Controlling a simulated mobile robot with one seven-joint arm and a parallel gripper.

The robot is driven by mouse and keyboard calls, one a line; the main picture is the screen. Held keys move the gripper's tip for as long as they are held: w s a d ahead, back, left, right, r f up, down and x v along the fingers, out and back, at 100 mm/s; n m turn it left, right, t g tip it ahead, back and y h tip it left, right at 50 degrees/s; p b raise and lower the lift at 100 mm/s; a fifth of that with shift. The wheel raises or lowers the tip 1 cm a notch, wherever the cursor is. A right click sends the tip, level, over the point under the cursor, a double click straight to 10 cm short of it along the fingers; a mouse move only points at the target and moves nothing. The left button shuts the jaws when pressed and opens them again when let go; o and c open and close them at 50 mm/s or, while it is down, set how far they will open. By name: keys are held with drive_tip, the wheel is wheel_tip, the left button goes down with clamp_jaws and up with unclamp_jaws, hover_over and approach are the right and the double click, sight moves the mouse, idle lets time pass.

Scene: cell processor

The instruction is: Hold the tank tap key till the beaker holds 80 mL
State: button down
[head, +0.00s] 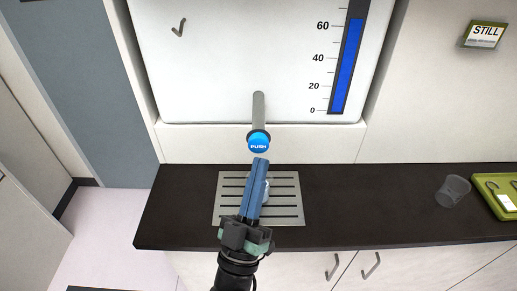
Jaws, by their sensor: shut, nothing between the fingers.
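The tank (222,75) is a white box on the wall with a blue level bar (346,65) beside a scale reading 0, 20, 40 and 60. The bar runs above the 60 mark. The tap is a grey spout with a round blue PUSH key (259,143) at its end. My gripper (260,161) is shut, its fingertips just below the key; I cannot tell if they touch it. A clear vessel (266,190), perhaps the beaker, stands on the drip grate (291,211), mostly hidden behind my fingers. Its contents cannot be read.
A dark counter (350,205) runs beneath the tank. A green-framed sign reading STILL (485,35) is on the wall. The counter between grate and cup is clear.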

sight(263, 141)
drive_tip(key=shift+w, duration=0.75)
drive_tip(key=shift+w, duration=0.1)
idle(1.5)
drive_tip(key=shift+w+b, duration=0.3)
drive_tip(key=shift+b, duration=0.05)
drive_tip(key=shift+w+b, duration=0.3)
drive_tip(key=shift+w, duration=0.25)
idle(0.6)
drive_tip(key=shift+s, duration=0.15)
idle(0.4)
drive_tip(key=shift+s+p, duration=0.35)
drive_tip(key=shift+s, duration=0.5)
drive_tip(key=s+p, duration=0.1)
drive_tip(key=s, duration=0.4)
